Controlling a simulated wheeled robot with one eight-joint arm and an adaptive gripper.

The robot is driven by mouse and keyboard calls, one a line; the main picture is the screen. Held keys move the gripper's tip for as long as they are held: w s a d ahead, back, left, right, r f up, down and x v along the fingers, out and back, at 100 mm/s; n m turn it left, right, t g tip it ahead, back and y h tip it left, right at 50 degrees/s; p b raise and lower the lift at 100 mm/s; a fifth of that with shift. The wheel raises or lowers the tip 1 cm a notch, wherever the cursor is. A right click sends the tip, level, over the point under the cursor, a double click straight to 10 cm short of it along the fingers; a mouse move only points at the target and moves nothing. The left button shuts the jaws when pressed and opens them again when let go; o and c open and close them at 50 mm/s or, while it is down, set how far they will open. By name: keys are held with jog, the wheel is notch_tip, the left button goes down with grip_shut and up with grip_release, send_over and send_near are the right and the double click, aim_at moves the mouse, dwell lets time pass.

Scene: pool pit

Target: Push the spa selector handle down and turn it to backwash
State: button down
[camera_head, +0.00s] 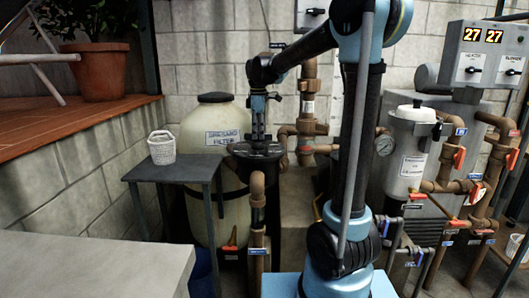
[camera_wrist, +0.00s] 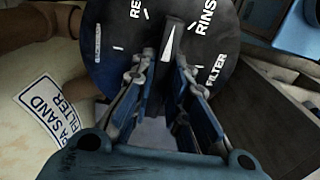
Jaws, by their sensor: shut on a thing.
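The spa selector valve has a round black dial (camera_wrist: 110,65) with white words, and it also shows in the head view (camera_head: 255,150) beside the beige sand filter tank (camera_head: 214,118). FILTER and RINS… are readable at the right of the dial, RE… is cut off at the top, and a small label at the left is too blurred to read. The selector handle (camera_wrist: 168,40) carries a white pointer aimed up the picture, between RE… and RINS…. My gripper (camera_wrist: 165,65) is shut on the handle, one finger on each side; it comes down from above in the head view (camera_head: 257,132). The fingers hide part of the dial.
A dark side table (camera_head: 175,171) with a small white bucket (camera_head: 162,147) stands left of the valve. Brown pipes (camera_head: 257,205) rise close in front and to the right.

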jog(key=shift+f, duration=0.1)
dwell(0.3)
jog(key=n, duration=0.5)
jog(key=shift+w+n, duration=0.1)
jog(key=shift+n, duration=0.2)
jog(key=n, duration=0.6)
jog(key=c, duration=1.4)
grip_release()
jog(key=shift+c, duration=0.2)
